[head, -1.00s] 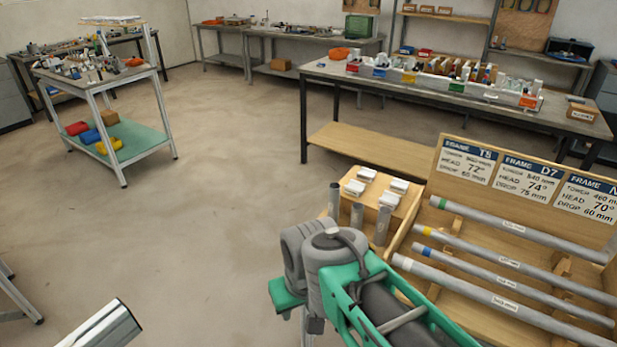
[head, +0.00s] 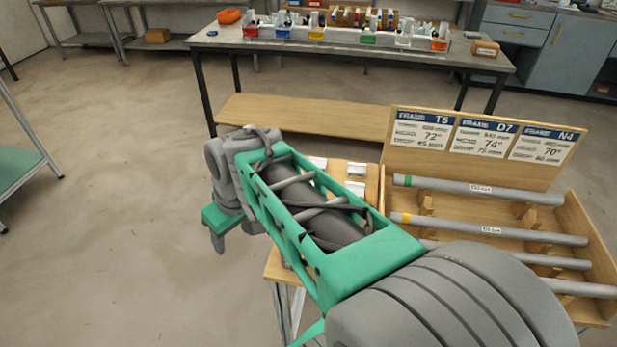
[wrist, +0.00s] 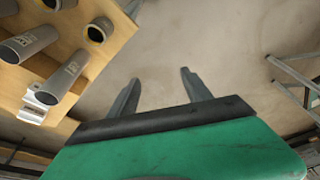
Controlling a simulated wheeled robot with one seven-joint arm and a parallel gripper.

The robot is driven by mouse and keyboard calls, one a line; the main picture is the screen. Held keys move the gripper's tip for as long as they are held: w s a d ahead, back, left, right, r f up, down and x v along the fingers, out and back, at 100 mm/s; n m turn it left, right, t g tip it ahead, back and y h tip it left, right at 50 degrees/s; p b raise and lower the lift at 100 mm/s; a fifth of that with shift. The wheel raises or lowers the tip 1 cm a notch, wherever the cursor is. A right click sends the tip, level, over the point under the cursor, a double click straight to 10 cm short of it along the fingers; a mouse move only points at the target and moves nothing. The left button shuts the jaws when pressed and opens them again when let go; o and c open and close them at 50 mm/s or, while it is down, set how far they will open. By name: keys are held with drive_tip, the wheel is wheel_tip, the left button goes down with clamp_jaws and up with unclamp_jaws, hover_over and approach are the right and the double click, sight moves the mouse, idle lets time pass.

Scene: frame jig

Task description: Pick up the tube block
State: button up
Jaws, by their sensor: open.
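Several small white blocks, which may include the tube block, sit on a wooden stand (head: 370,192); one white block (head: 355,188) shows beside my arm in the head view. Others are partly hidden by my arm. In the head view the gripper (head: 220,232) hangs left of the stand.
A wooden rack (head: 560,205) with long grey tubes (head: 478,190) and label cards (head: 485,138) stands to the right. A workbench (head: 350,50) with coloured bins is behind. The floor to the left (head: 110,200) is clear.

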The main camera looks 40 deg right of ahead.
drive_tip(key=shift+o, duration=0.8)
drive_tip(key=w+d+r+n+p, duration=0.1)
drive_tip(key=w+d+r, duration=0.1)
drive_tip(key=w+d, duration=0.2)
drive_tip(key=d, duration=0.3)
drive_tip(key=shift+r+y, duration=0.2)
drive_tip(key=shift+y, duration=0.2)
drive_tip(key=shift+o, duration=0.3)
drive_tip(key=w+d+n+p, duration=0.1)
drive_tip(key=d, duration=0.5)
drive_tip(key=shift+w+d+r, duration=0.25)
drive_tip(key=shift+w+d, duration=0.15)
drive_tip(key=d+n, duration=0.1)
drive_tip(key=d, duration=0.3)
drive_tip(key=s+d+n+p, duration=0.1)
drive_tip(key=d, duration=0.4)
drive_tip(key=s+d+f+n+y, duration=0.1)
drive_tip(key=d, duration=0.3)
drive_tip(key=shift+s+d+t, duration=0.1)
drive_tip(key=shift+d+t, duration=0.2)
drive_tip(key=shift+t, duration=0.1)
drive_tip(key=x, duration=0.2)
drive_tip(key=d+p+x, duration=0.1)
drive_tip(key=x, duration=0.4)
drive_tip(key=shift+d+f, duration=0.1)
drive_tip(key=shift+f, duration=0.25)
drive_tip(key=shift+c, duration=0.4)
clamp_jaws()
drive_tip(key=shift+r, duration=0.1)
